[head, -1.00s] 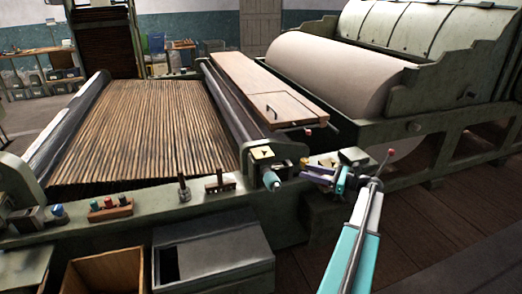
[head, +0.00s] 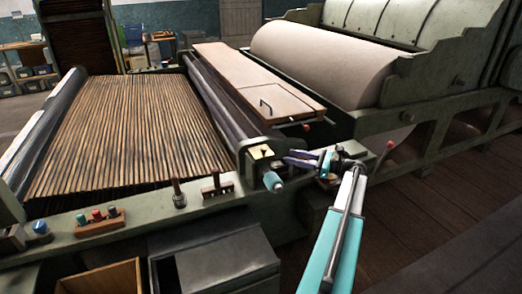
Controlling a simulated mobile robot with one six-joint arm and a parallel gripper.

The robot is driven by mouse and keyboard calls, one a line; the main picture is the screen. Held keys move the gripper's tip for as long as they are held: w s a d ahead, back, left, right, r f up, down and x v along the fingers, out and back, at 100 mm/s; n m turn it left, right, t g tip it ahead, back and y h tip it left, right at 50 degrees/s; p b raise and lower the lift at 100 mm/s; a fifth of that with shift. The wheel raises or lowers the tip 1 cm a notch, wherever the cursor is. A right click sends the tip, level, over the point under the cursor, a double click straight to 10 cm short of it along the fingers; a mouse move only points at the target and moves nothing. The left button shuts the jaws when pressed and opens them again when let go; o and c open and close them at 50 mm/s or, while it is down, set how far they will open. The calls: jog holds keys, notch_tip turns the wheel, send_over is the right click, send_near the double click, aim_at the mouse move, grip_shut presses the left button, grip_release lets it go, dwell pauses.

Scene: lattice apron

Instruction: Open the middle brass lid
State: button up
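My arm reaches up from the bottom centre of the head view. My gripper (head: 299,158), with dark purple fingers, is at its far end, pointing left beside the yellow-labelled roller bracket (head: 260,152). It is too small to tell whether the fingers are apart, and I see nothing clearly held. I cannot make out a brass lid for certain. A small dark block with upright pegs (head: 217,188) and a single brownish peg (head: 178,194) stand on the green front rail, left of the gripper and apart from it.
A wooden slat apron (head: 130,130) fills the left, beside a dark roller (head: 215,100). A wooden board with a handle (head: 270,97) and a large pale drum (head: 320,65) lie behind. Coloured knobs (head: 98,217) and a grey bin (head: 220,262) are in front. Floor (head: 440,220) is open at right.

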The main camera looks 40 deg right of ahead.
aim_at(264, 149)
jog(key=shift+w, duration=0.25)
jog(key=p+x, duration=0.2)
jog(key=x, duration=1.1)
jog(key=shift+w+a+p, duration=0.1)
jog(key=shift+p, duration=0.2)
grip_shut()
